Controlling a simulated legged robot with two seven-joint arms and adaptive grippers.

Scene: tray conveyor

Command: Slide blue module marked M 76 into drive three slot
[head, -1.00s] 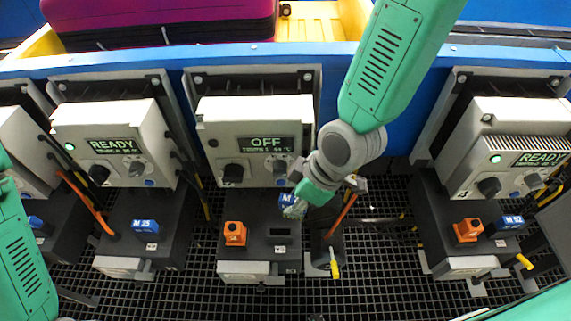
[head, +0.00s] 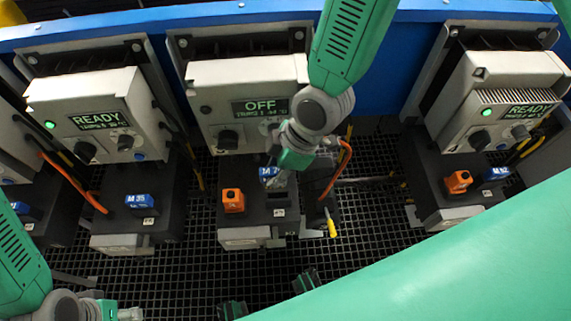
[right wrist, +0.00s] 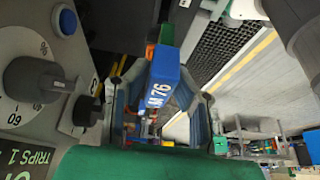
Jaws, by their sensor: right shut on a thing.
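The blue module marked M 76 (right wrist: 163,75) is between the fingers of my right gripper (right wrist: 162,112) in the right wrist view. In the head view my right gripper (head: 279,180) is shut on the module (head: 268,172), over the black base (head: 258,208) below the drive panel reading OFF (head: 258,106). The gripper hides the slot there, so I cannot tell whether the module touches or enters it. My left gripper (head: 130,313) is at the bottom left edge, partly cut off; its finger state is unclear.
An orange block (head: 233,200) stands just left of the module. An orange cable (head: 343,165) and a yellow-tipped part (head: 331,228) are close on the right. Neighbouring drives reading READY (head: 97,117) hold blue modules, one marked M 35 (head: 139,201). Dark grating (head: 370,215) lies below.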

